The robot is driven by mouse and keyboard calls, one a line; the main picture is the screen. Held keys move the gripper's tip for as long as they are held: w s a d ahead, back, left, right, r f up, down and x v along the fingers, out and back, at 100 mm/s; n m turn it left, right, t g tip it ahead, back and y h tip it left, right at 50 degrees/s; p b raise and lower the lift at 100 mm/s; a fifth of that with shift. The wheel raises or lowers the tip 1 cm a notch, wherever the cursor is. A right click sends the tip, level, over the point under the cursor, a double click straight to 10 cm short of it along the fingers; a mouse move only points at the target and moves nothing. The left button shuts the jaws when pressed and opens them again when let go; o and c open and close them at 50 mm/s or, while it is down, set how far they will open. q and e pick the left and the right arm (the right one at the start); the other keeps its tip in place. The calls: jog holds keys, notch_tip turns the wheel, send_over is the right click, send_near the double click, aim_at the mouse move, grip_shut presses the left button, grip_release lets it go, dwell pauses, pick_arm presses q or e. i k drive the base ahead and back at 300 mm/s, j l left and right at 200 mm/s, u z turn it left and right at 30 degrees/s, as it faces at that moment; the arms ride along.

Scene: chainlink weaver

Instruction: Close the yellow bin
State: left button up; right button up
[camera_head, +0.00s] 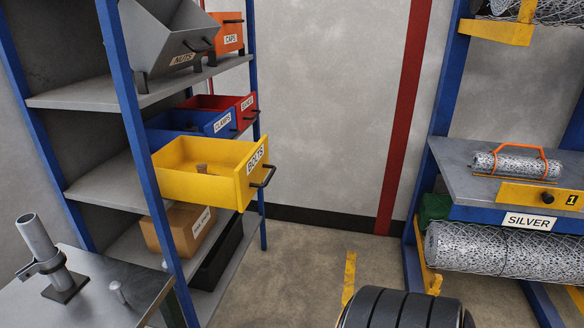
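The yellow bin (208,189) labelled BOLTS sits on the middle shelf of the blue-framed rack at the left. It is pulled out, with its front jutting past the rack's edge and its inside showing from above. A black handle (264,177) is on its front face. A small brown knob-like object shows inside the bin. Neither of my grippers is in view.
A blue CLAMPS bin (196,121) and a red bin (222,103) stand behind the yellow bin. A grey NUTS bin (168,42) is above, a brown box (178,228) below. A table (103,292) with an upright pipe is front left. Black ribbed rolls (400,310) stand at the bottom.

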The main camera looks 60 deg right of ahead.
aim_at(242, 167)
jog(key=z, duration=1.7)
